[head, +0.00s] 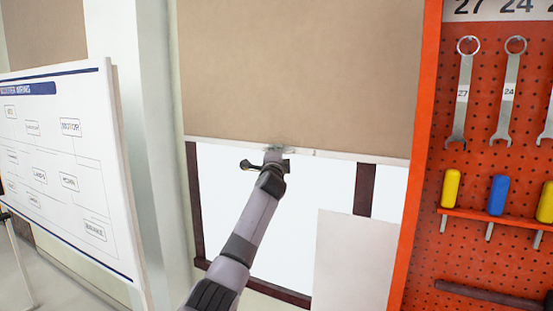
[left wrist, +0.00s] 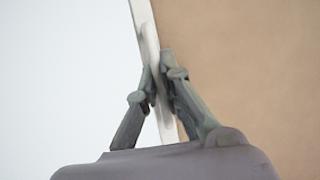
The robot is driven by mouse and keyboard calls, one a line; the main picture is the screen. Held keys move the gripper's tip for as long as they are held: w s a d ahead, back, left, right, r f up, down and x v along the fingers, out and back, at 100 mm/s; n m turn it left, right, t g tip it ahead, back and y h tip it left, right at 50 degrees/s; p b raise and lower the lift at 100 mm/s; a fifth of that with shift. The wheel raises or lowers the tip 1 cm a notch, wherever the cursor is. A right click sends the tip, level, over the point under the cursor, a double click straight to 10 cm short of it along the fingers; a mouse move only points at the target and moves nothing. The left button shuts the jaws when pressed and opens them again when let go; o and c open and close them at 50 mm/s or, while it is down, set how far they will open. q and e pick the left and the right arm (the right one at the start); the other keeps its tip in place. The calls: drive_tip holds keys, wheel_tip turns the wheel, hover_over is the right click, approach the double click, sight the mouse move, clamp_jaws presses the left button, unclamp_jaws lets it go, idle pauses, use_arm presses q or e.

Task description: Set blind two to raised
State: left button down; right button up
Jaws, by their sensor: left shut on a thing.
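A tan blind (head: 295,75) hangs over the window in the middle of the head view. Its pale bottom rail (head: 350,156) is partway down, with bright window glass (head: 325,185) below it. My left gripper (head: 275,150) is at the rail, left of its middle. In the left wrist view my left gripper (left wrist: 160,85) has its fingers closed on the pale rail (left wrist: 146,35), with the tan blind cloth (left wrist: 240,70) on one side. A second tan blind (head: 45,35) shows at the upper left of the head view; its number cannot be read. My right gripper is not in view.
A whiteboard with a wiring diagram (head: 70,170) stands at the left. An orange pegboard (head: 480,190) with wrenches (head: 462,90) and coloured-handled tools (head: 497,195) is at the right. A pale panel (head: 350,260) stands before the lower window.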

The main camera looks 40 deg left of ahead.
use_arm(q)
wheel_tip(320, 180, up, 6)
drive_tip(key=p, duration=0.3)
drive_tip(key=shift+r, duration=0.4)
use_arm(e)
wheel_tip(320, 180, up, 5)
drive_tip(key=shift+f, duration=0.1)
use_arm(q)
drive_tip(key=shift+s+r, duration=0.1)
drive_tip(key=c, duration=2.1)
unclamp_jaws()
drive_tip(key=shift+c, duration=0.2)
drive_tip(key=o, duration=0.4)
drive_tip(key=shift+f, duration=0.2)
drive_tip(key=shift+f, duration=0.1)
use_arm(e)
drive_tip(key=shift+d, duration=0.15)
use_arm(q)
drive_tip(key=shift+d, duration=0.1)
drive_tip(key=v, duration=1.1)
drive_tip(key=shift+s+d, duration=0.3)
